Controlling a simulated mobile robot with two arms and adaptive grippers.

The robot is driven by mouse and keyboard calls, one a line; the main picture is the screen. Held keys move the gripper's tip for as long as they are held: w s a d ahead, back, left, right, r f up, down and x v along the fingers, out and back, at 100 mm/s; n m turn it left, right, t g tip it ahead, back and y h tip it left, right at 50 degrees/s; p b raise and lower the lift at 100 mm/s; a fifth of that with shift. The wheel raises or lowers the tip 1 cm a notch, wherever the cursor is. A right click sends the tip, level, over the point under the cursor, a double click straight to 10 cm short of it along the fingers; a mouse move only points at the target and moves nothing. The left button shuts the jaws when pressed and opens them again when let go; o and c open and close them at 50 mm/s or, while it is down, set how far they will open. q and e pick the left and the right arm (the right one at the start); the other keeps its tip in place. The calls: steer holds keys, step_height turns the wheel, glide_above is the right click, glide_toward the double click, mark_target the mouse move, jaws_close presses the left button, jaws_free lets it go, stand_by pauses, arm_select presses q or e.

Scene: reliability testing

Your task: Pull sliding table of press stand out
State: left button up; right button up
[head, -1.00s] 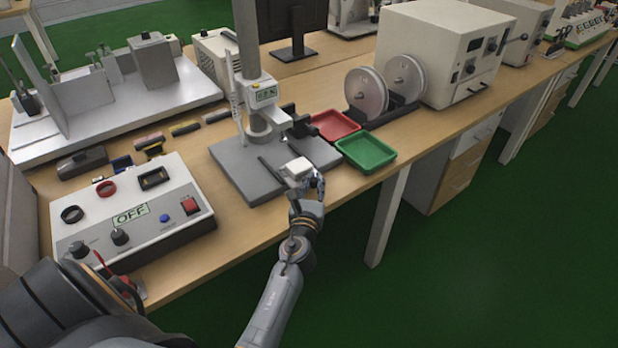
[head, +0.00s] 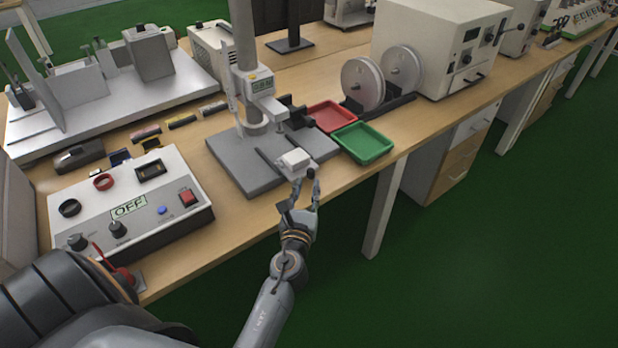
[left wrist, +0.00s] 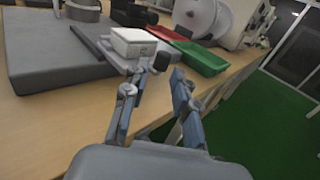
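The press stand (head: 226,158) has a grey base and column on the bench. Its sliding table carries a white block (head: 293,160) near the base's front right edge, and it also shows in the left wrist view (left wrist: 133,41). A dark round knob (head: 311,173) sits at the table's front. My left gripper (head: 306,181) is just in front of the knob, fingers apart and empty. In the left wrist view the knob (left wrist: 161,62) appears beyond the fingertips, in the gap between them; contact cannot be told. My right gripper is not in view.
A green tray (head: 364,143) and a red tray (head: 331,116) lie right of the stand. The bench's front edge runs below the gripper, with open green floor beyond.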

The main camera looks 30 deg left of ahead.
arm_select(q)
steer(key=shift+v, duration=1.35)
steer(key=shift+f, duration=0.1)
